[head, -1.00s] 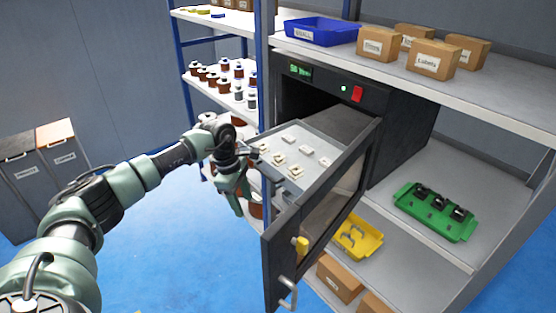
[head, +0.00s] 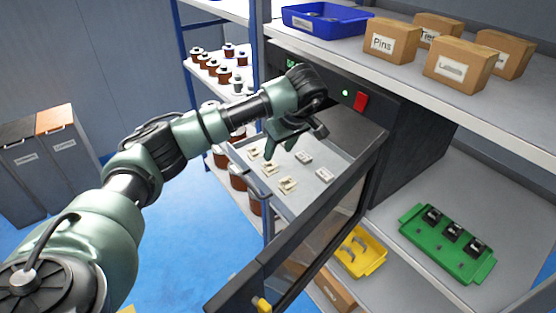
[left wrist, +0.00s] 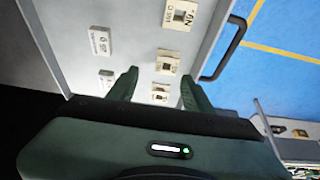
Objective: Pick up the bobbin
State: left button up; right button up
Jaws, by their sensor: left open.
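Several cream bobbins, each with a square opening, lie in a row on the grey pulled-out tray (head: 316,202); one bobbin (head: 288,184) is nearest in the head view. My left gripper (head: 284,150) hangs open and empty over the tray, at the far end of the row. In the left wrist view, its fingers (left wrist: 158,82) point over the tray, with one bobbin (left wrist: 160,92) seen between them and another bobbin (left wrist: 167,61) just beyond. White labelled blocks (head: 325,174) lie beside the row. My right gripper is not in view.
The dark cabinet's door (head: 310,240) stands open in front of the tray. Copper wire reels (head: 222,72) fill the shelves at left. A green tray (head: 447,246) and a yellow bin (head: 359,252) are at lower right; cardboard boxes (head: 390,40) stand above.

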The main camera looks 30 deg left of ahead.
aim_at(272, 163)
pick_arm(q)
jog(key=f, duration=0.1)
jog(key=a+f+p, duration=0.1)
jog(key=f, duration=0.1)
jog(key=shift+s+a+p, duration=0.2)
jog(key=shift+s+p, duration=0.1)
jog(key=shift+p, duration=0.05)
jog(key=p+x, duration=0.1)
jog(key=x, duration=0.2)
jog(key=shift+w+f, duration=0.2)
jog(key=shift+f, duration=0.15)
jog(key=shift+a+f, duration=0.1)
jog(key=shift+f, duration=0.05)
jog(key=c, duration=1)
grip_shut()
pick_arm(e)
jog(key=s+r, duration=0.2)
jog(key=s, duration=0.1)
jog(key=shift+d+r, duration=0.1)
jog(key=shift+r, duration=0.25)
